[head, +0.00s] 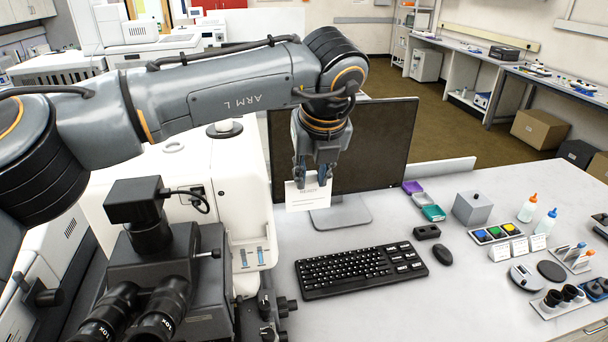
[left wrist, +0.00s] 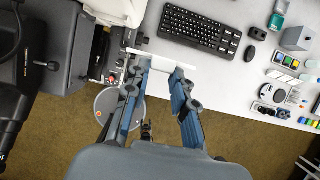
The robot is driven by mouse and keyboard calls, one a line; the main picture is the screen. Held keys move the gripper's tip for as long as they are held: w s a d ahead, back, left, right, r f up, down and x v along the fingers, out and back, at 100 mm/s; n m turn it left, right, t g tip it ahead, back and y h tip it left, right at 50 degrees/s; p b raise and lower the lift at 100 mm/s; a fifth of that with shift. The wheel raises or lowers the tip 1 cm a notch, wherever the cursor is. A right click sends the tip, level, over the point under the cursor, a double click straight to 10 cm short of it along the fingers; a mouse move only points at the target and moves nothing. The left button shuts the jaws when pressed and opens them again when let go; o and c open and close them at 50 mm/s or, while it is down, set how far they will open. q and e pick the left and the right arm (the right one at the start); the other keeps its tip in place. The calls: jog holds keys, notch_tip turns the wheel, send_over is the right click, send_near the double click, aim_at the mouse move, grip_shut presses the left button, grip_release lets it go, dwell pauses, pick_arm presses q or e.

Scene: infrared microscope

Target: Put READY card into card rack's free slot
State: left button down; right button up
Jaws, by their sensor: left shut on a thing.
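The READY card (head: 308,197) is a small white card with grey print, held upright in front of the monitor stand. My left gripper (head: 313,180) is shut on its upper edge and holds it above the desk. In the left wrist view the card (left wrist: 160,58) is a thin white strip between the fingertips of my left gripper (left wrist: 160,68). Several small white cards (head: 519,247) stand in a row on the right of the desk, apparently in the card rack. I cannot make out its free slot. My right gripper is not in view.
A keyboard (head: 360,270) and mouse (head: 443,254) lie between the held card and the card row. A tray of coloured blocks (head: 496,233), a grey box (head: 472,208) and bottles (head: 528,208) stand behind the row. The microscope (head: 160,270) is at the left.

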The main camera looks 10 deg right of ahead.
pick_arm(q)
jog(key=c, duration=1.7)
grip_release()
jog(key=c, duration=0.4)
notch_tip(320, 180, up, 6)
jog(key=p, duration=0.2)
jog(key=shift+r+p, duration=0.2)
jog(key=shift+p, duration=0.15)
